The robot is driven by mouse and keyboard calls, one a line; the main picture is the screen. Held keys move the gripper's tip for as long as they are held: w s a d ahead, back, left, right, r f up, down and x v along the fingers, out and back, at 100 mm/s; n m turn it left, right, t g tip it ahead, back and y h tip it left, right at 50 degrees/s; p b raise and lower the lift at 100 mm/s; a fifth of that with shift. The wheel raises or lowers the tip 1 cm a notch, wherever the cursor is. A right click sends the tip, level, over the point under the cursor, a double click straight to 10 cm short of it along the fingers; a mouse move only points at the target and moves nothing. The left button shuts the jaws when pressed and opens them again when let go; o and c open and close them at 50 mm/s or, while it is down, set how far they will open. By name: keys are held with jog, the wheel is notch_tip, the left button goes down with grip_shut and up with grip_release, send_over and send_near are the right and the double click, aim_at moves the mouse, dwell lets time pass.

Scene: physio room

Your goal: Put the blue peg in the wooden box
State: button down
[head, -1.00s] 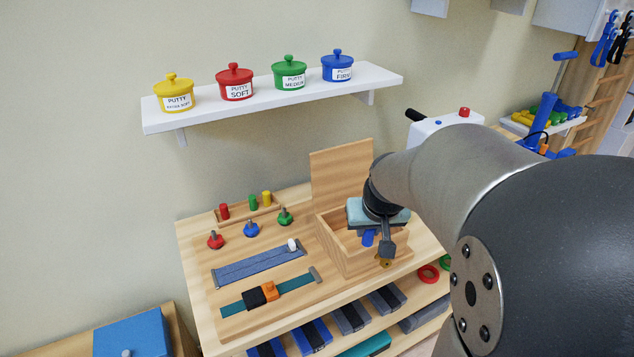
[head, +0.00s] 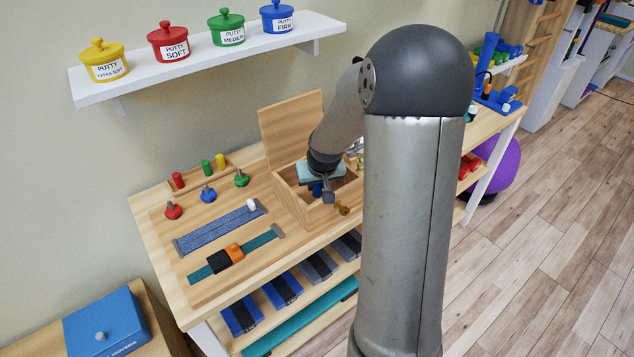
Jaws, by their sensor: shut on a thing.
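My gripper (head: 323,192) reaches down over the box opening, pointing downward. It is shut on the blue peg (head: 317,189), which shows only as a small blue piece between the fingers. The peg is upright as far as I can see and lies within the box outline. My gripper hides much of it, and I cannot tell whether its lower end touches the box floor.
A wooden rack with red (head: 178,180), green (head: 206,167) and yellow (head: 220,161) pegs stands at the back left. Knobs, a zip strip and a buckle strap (head: 232,254) lie on the board left of the box. A shelf with putty pots (head: 278,16) hangs above.

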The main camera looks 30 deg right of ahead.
jog(key=shift+f, duration=0.2)
jog(key=c, duration=1.3)
grip_release()
jog(key=shift+r, duration=0.1)
jog(key=shift+s+r, duration=0.1)
jog(key=shift+r, duration=0.35)
jog(key=d+v, duration=0.1)
jog(key=v, duration=1)
jog(key=s+a+n+g, duration=0.1)
jog(key=s+a, duration=0.4)
jog(key=s, duration=0.2)
jog(key=s+a+n+g, duration=0.1)
jog(key=s+a, duration=0.4)
jog(key=s, duration=0.3)
jog(key=s+a+f+g+y, duration=0.1)
jog(key=s+a+g, duration=0.1)
jog(key=s+a, duration=0.4)
jog(key=shift+s+f+n+p, duration=0.1)
jog(key=shift+s+n+p, duration=0.25)
jog(key=shift+s, duration=0.4)
